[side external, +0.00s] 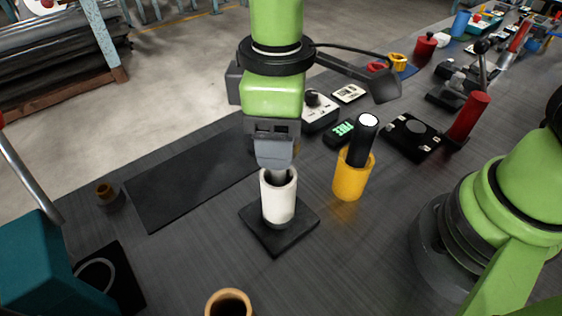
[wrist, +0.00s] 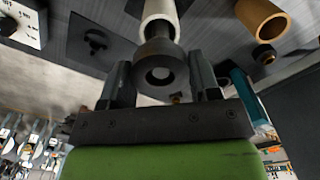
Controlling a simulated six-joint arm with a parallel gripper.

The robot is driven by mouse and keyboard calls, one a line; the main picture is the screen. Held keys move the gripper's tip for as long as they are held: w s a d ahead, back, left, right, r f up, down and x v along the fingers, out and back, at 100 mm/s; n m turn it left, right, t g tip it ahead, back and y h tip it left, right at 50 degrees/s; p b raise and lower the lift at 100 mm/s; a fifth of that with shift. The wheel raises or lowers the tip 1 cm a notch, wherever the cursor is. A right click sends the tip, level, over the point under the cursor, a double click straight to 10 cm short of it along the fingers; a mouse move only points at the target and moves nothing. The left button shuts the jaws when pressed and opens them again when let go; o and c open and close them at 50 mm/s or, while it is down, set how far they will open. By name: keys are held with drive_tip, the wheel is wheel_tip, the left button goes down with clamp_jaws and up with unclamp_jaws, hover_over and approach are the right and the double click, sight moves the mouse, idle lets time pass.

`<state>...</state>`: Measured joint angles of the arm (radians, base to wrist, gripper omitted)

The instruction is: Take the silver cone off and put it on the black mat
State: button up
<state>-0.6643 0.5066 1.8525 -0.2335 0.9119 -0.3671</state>
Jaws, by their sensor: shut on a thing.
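The silver cone (wrist: 160,52) is a dark grey round piece with a hole in its end, between the fingers of my gripper (wrist: 160,76) in the wrist view. In the side view my gripper (side external: 275,158) points down at the mouth of a white roll (side external: 278,204) and is shut on the cone. A grey part of the cone (side external: 278,176) shows at the roll's mouth; its lower end is hidden. The white roll stands upright on a black square base (side external: 252,228). The black mat (side external: 185,188) lies flat and bare to the left.
A yellow cup (side external: 348,182) holding a black cylinder (side external: 363,138) stands right of the white roll. A tan tube (side external: 229,303) is in front. A small brown ring (side external: 105,192) lies left of the mat. A teal box (side external: 50,265) is at lower left. Meters and boxes sit behind.

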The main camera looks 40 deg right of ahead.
drive_tip(key=shift+r, duration=3.15)
drive_tip(key=w+a+f+m, duration=0.35)
drive_tip(key=w+f, duration=0.75)
drive_tip(key=w, duration=0.4)
drive_tip(key=shift+m, duration=0.45)
drive_tip(key=f, duration=1)
drive_tip(key=shift+d, duration=0.2)
drive_tip(key=o, duration=1.3)
drive_tip(key=shift+f, duration=0.15)
